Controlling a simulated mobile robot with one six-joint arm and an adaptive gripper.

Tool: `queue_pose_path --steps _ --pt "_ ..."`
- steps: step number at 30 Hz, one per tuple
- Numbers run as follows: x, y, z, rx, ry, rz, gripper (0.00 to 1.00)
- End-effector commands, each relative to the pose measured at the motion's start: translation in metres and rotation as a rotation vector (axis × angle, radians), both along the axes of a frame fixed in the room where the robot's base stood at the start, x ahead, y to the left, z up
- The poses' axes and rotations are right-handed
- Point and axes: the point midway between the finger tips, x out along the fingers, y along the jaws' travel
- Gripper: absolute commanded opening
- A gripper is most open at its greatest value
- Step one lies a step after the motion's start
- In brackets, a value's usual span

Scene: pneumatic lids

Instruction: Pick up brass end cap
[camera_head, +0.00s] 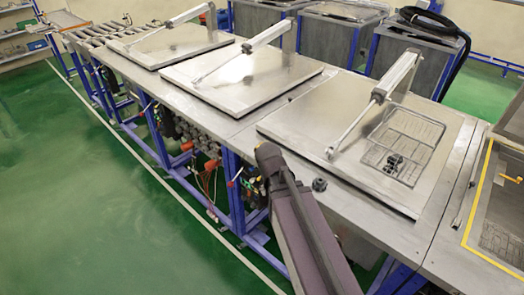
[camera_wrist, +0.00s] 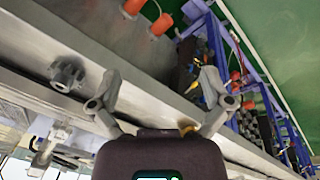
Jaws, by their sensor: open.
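My gripper (camera_wrist: 161,75) is open, its two grey fingers spread wide with nothing seen between the tips. In the wrist view, a small brass-yellow piece (camera_wrist: 188,130) shows just beside the dark palm, near the base of the right finger. It is mostly hidden, and I cannot tell for sure that it is the brass end cap. No brass end cap shows clearly in the head view, where my dark arm covers part of the bench's front edge. My fingers are not clearly seen there.
A dark knob-like fitting (camera_head: 319,184) sits on the bench's front rim; a similar one (camera_wrist: 67,72) shows left of my fingers. A metal lid (camera_head: 300,115) with a cylinder arm and a wire basket (camera_head: 415,130) lie behind. Hoses and valves (camera_head: 205,150) crowd below the rim.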

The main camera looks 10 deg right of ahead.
Motion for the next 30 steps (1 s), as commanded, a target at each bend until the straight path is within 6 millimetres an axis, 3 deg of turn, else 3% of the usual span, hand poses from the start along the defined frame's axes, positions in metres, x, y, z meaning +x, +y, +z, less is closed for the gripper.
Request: queue_pose_path --steps 7,18,24,30 --pt "0.062 0.011 -0.005 -0.198 -0.243 -0.204 0.99" --pt "0.144 0.059 0.02 -0.312 -0.735 -0.406 0.99" --pt "0.163 0.081 0.032 -0.297 -0.889 -0.439 0.99" --pt "0.167 0.086 0.037 -0.29 -0.929 -0.448 0.99"
